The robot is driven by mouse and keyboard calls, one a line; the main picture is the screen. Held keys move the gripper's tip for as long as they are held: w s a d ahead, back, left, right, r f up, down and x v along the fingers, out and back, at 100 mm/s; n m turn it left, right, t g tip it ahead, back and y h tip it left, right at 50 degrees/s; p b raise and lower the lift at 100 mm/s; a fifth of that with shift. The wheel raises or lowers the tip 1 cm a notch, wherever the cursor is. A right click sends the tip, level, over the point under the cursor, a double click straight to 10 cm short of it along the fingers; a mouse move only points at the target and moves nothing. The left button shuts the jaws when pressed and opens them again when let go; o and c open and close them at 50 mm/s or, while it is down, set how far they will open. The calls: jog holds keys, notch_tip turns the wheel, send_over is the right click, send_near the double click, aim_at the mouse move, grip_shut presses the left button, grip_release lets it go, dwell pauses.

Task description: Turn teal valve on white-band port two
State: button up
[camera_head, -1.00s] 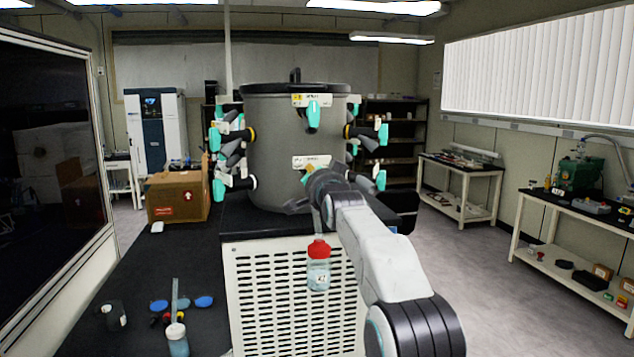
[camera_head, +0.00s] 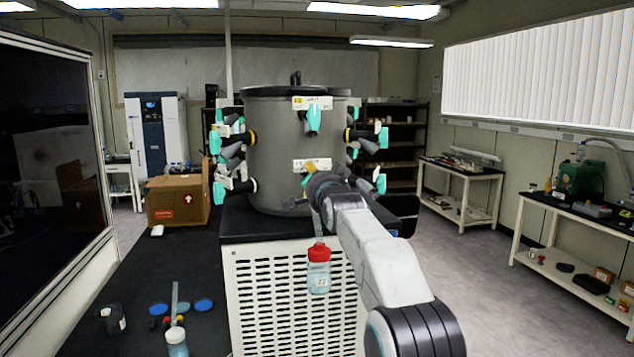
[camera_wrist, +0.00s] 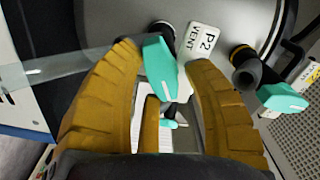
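A teal valve handle (camera_wrist: 160,68) sits on a dark port beside a white label (camera_wrist: 200,40) reading "P2 VENT" in the wrist view. My gripper (camera_wrist: 166,58) has yellow-brown fingers spread open, one on each side of this handle. I cannot tell whether either finger touches it. In the head view, my gripper (camera_head: 306,198) is at the lower front of the grey drum (camera_head: 280,140), and my wrist hides most of that port. A lower white label (camera_head: 312,165) shows just above. The port's band colour is not clear.
Another teal valve (camera_wrist: 282,97) is on a port to the right in the wrist view. An upper front valve (camera_head: 312,119) and several side valves surround the drum. A red-capped bottle (camera_head: 319,270) shows below my gripper. A cardboard box (camera_head: 175,200) stands at left.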

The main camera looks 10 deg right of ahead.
jog(key=shift+o, duration=0.9)
jog(key=shift+f, duration=0.1)
jog(key=shift+s, duration=0.15)
jog(key=s, duration=1.1)
jog(key=shift+s, duration=0.35)
jog(key=shift+a, duration=0.1)
